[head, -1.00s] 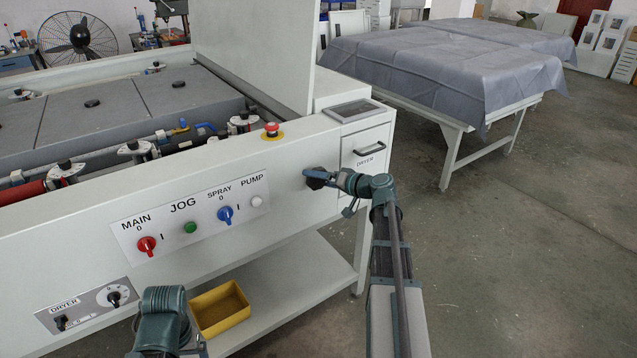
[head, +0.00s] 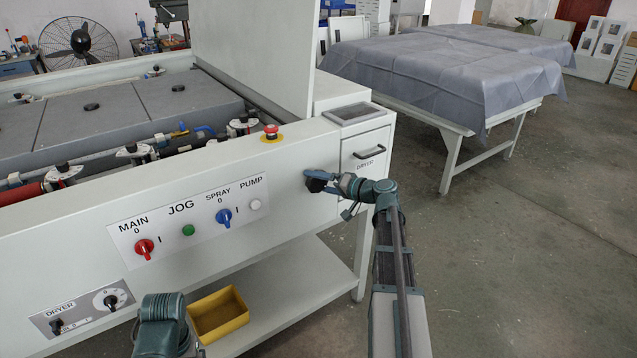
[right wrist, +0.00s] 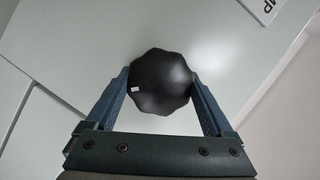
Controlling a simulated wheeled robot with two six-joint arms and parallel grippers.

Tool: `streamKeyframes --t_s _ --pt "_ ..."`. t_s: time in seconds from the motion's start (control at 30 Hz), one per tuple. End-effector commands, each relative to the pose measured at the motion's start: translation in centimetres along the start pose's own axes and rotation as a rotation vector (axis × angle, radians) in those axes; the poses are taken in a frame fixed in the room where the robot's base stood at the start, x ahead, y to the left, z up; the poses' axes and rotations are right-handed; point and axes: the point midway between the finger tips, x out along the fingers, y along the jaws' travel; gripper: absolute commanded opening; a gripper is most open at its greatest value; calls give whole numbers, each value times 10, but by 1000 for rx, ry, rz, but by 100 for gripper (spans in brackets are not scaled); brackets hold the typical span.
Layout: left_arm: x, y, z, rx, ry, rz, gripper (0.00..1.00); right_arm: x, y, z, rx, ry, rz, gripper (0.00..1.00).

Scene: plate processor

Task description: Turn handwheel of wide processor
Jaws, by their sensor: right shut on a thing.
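The handwheel is a black lobed knob (right wrist: 160,82) on the front panel of the wide processor (head: 300,155). It has a small white mark near its left edge in the right wrist view. My right gripper (right wrist: 160,85) is shut on it, with one blue finger on each side. In the head view, my right gripper (head: 320,179) reaches in from the right at the panel's right end and hides most of the knob. My left arm shows at the bottom left, but its gripper is out of view.
A red emergency button (head: 271,132) sits above the panel edge. The switch plate (head: 187,220) is left of the handwheel. A yellow bin (head: 219,314) stands on the lower shelf (head: 320,270). A draped table (head: 440,75) stands behind right; the floor at right is clear.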

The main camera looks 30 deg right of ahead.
Motion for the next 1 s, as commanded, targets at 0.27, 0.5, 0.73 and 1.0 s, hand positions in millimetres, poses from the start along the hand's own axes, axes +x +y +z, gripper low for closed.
streamKeyframes --t_s 0.27,0.5,0.73,1.0 --pt "0 0 0 0 0 0 92 0 0 0 -1 -1 1 100" --pt "-5 0 0 0 0 0 92 -18 -1 0 -1 2 2 100" --pt "-16 -2 1 0 0 0 92 -68 -2 0 0 2 3 100" --pt "-25 -2 2 0 0 0 92 -118 -1 0 0 1 3 100"
